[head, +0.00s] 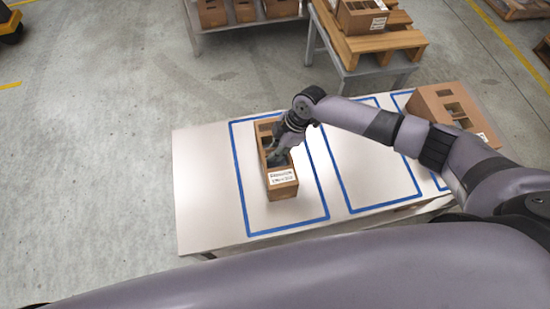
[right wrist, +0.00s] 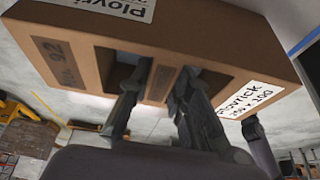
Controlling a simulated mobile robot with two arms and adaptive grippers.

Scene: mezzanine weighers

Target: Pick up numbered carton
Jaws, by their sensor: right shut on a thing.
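A brown open carton (head: 284,190) with a white label on its near end is in the left blue outline on the white table (head: 200,190). My right gripper (head: 278,157) reaches into its top and is shut on it. I cannot tell whether the carton touches the table. My left gripper is not in view.
Another brown carton (head: 430,105) stands at the table's right end. The middle blue outline (head: 350,210) looks empty beneath my right arm. Behind are a bench with several cartons (head: 213,13) and a wooden pallet (head: 375,43) bearing a carton (head: 360,17).

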